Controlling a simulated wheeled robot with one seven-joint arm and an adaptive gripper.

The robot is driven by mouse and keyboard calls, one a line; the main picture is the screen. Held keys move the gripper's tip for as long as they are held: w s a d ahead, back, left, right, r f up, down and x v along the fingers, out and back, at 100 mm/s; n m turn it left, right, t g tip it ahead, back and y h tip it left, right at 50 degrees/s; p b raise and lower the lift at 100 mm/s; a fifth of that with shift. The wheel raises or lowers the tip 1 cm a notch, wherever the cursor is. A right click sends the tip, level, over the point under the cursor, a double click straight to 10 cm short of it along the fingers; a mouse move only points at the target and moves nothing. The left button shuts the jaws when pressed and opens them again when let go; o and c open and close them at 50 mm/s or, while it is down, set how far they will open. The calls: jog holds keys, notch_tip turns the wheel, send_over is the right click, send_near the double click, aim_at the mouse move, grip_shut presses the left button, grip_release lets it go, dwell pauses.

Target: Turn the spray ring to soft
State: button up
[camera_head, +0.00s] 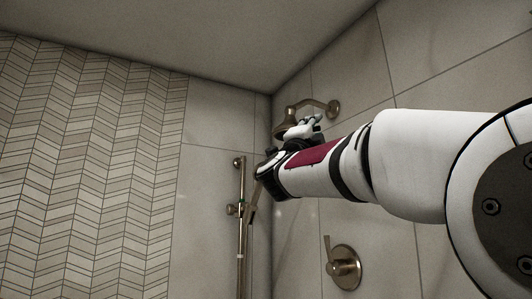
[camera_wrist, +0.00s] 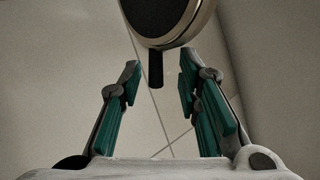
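The shower head (camera_head: 286,122) hangs from its arm at the wall corner in the head view, partly hidden by my gripper (camera_head: 303,130). In the wrist view the shower head (camera_wrist: 168,14) shows at the top centre, with a dark round face and a pale metal rim, which looks like the spray ring (camera_wrist: 200,22). A short dark tab (camera_wrist: 155,70) sticks down from the rim. My gripper (camera_wrist: 159,74) is open, its teal-padded fingers on either side of the tab with gaps on both sides. No soft mark can be read.
A vertical slide rail (camera_head: 241,230) with a hand-shower holder stands left of my wrist. A valve handle (camera_head: 343,268) is on the tiled wall below my arm. The shower arm's wall flange (camera_head: 333,109) is just beyond my gripper. The ceiling is close above.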

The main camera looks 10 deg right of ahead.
jog(key=shift+w+d+r, duration=0.3)
jog(key=shift+d+r, duration=0.15)
jog(key=shift+d, duration=0.1)
jog(key=shift+w, duration=0.1)
grip_shut()
jog(key=shift+a, duration=0.2)
jog(key=shift+s+a+r+m+g+h+b, duration=0.1)
jog(key=shift+s+a+m+g+h, duration=0.35)
jog(key=shift+m+g+h, duration=0.95)
jog(key=shift+s+a+f+m+g+h+b, duration=0.15)
jog(key=shift+a+m+g+h, duration=0.45)
jog(key=shift+g, duration=1.55)
jog(key=shift+s+a+r+m+g+h+b, duration=0.15)
jog(key=shift+s+a+m+g+h, duration=0.4)
jog(key=shift+g+h, duration=1)
jog(key=shift+w+a+m+g+y, duration=0.1)
jog(key=shift+m+g+y, duration=0.15)
jog(key=shift+g, duration=0.15)
